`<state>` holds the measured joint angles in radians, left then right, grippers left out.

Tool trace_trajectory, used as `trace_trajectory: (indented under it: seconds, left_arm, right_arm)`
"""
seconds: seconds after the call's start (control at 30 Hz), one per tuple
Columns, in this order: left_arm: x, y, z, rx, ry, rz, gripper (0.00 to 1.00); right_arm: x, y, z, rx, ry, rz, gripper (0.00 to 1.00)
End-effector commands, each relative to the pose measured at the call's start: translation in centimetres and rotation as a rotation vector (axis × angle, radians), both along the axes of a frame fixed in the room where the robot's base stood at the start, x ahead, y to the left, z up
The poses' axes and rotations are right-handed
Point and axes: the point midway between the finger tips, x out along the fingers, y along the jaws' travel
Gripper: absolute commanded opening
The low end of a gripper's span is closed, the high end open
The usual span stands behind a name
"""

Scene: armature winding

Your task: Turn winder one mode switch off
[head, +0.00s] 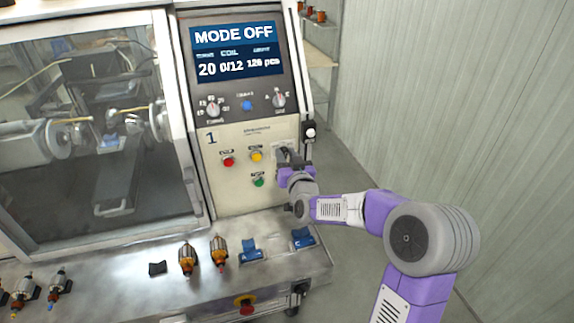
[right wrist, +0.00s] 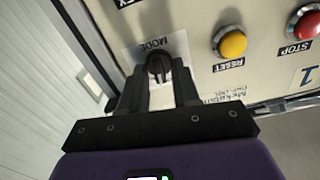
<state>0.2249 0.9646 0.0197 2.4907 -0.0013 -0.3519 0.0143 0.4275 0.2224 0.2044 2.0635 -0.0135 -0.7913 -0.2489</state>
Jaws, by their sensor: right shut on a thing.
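The winder's control panel (head: 250,200), marked 1, stands in the middle of the head view. Its display (head: 238,50) reads MODE OFF. The black mode switch (right wrist: 158,66) sits on a pale plate labelled MODE in the right wrist view. My right gripper (right wrist: 160,80) is shut on the switch knob, one finger on each side of it. My left gripper is not in view.
A red stop button (head: 228,161), a yellow reset button (head: 256,156) and a green button (head: 258,181) lie left of my right gripper. Below, a metal ledge (head: 215,285) holds armatures and blue holders. A grey wall stands to the right.

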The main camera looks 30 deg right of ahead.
Motion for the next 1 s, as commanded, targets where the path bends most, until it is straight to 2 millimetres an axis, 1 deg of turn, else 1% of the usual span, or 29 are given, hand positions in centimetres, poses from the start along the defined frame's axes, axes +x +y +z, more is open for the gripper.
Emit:
trace_trajectory:
  seconds: [0.03,0.23,0.8,0.83,0.87,1.0]
  left_arm:
    - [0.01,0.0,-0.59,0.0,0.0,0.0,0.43]
    - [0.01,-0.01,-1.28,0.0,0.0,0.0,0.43]
    - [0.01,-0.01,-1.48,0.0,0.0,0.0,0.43]
    - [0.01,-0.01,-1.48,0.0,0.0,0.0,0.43]
    - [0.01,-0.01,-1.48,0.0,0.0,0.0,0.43]
    - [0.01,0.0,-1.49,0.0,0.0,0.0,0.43]
  right_arm:
    - [0.01,0.04,-0.18,-0.024,0.004,0.001,0.01]
    - [0.02,0.03,-0.02,-0.094,0.021,0.0,0.01]
    - [0.04,0.06,0.09,-0.123,0.03,0.0,0.01]
    - [0.04,0.06,0.09,-0.123,0.03,0.0,0.35]
    - [0.04,0.06,0.09,-0.123,0.03,0.0,0.38]
    - [0.04,0.07,0.07,-0.123,0.03,0.0,0.38]
